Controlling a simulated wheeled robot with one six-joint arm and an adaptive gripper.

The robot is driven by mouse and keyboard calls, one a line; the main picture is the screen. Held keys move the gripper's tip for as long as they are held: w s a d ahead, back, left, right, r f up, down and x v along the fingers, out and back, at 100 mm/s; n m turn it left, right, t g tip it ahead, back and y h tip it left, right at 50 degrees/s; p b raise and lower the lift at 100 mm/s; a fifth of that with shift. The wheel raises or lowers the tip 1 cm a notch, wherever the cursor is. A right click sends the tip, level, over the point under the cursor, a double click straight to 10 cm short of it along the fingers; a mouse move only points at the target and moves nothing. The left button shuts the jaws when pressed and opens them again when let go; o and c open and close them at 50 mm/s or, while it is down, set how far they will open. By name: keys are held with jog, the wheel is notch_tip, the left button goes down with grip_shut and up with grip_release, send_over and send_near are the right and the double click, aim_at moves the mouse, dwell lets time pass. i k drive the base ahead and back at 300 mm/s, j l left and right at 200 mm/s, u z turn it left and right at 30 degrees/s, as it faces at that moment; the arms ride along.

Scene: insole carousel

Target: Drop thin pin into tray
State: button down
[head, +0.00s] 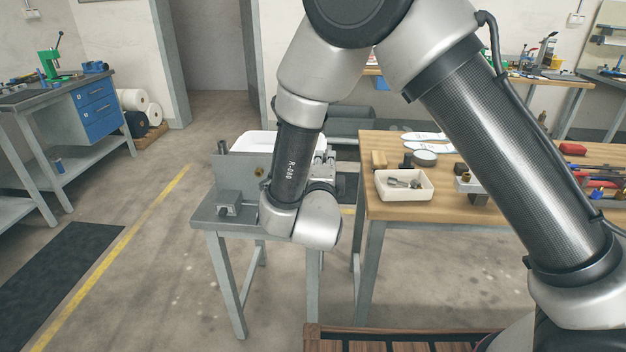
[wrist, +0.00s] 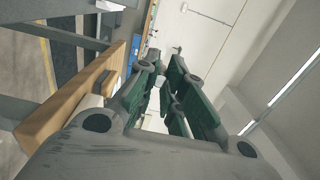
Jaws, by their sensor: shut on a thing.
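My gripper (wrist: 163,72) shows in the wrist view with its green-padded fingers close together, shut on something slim. I take it as the thin pin, but its shape cannot be made out between the fingers. In the head view my arm hides most of the gripper, above the small grey stand. A white tray (head: 404,196) with several small metal parts sits at the left front of the wooden table, right of my gripper.
The grey stand (head: 206,216) bears an upright plate (head: 232,170) and a small metal block (head: 229,200). Open floor lies left of the stand.

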aim_at(406, 196)
jog(key=i+l, duration=0.1)
jog(key=l, duration=1.15)
jog(key=i, duration=0.05)
